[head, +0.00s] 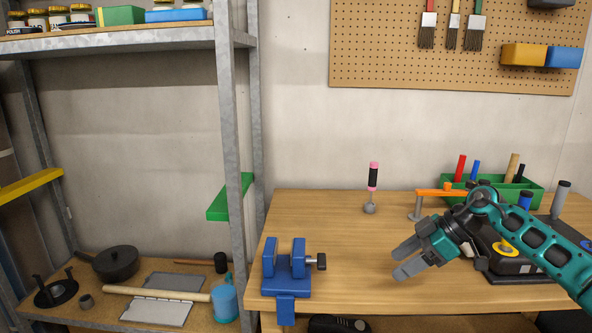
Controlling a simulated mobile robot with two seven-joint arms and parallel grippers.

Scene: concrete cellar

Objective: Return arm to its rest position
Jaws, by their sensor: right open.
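My right gripper (405,260) is at the end of the teal arm that comes in from the right. It is over the right half of the wooden workbench (345,235), with its two grey fingers pointing left. The fingers are apart and nothing is between them. A blue vise (287,268) is left of the fingers, at the bench's front left corner, with a clear gap. My left gripper is not in this view.
A pink-and-black-handled tool (373,178) stands at the back of the bench. An orange-topped grey stand (416,207), a green tool box (523,191) and a dark device (507,262) are near my arm. A metal shelf (238,120) stands left. The bench's middle is clear.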

